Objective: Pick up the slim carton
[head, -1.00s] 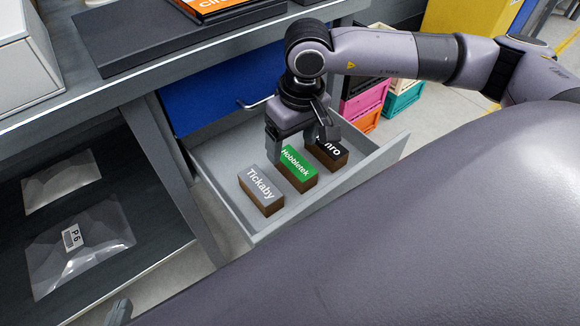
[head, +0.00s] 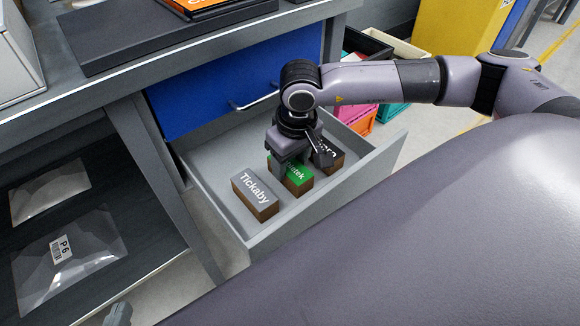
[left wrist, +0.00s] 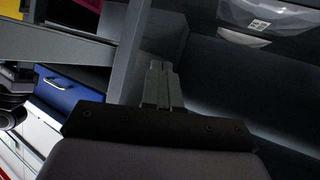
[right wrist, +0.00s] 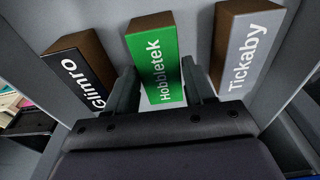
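Three slim cartons lie in the open drawer: a grey-topped Tickaby carton (head: 257,190), a green-topped Hobbletek carton (head: 297,179) in the middle, and a black-topped Glimro carton (head: 334,157). The right wrist view shows Glimro (right wrist: 80,72), Hobbletek (right wrist: 155,68) and Tickaby (right wrist: 248,50) side by side. My right gripper (head: 301,167) is low over Hobbletek, its fingers (right wrist: 160,80) open on either side of it. I cannot tell whether they touch it. My left gripper (head: 118,314) is far from the cartons at the lower left; its fingers (left wrist: 162,88) are together and empty.
The grey drawer (head: 330,198) has raised walls around the cartons. A blue drawer front (head: 215,85) with a metal handle is behind it. A shelf with plastic-wrapped packets (head: 68,258) is at left. Coloured crates (head: 390,112) stand beyond the drawer's right side.

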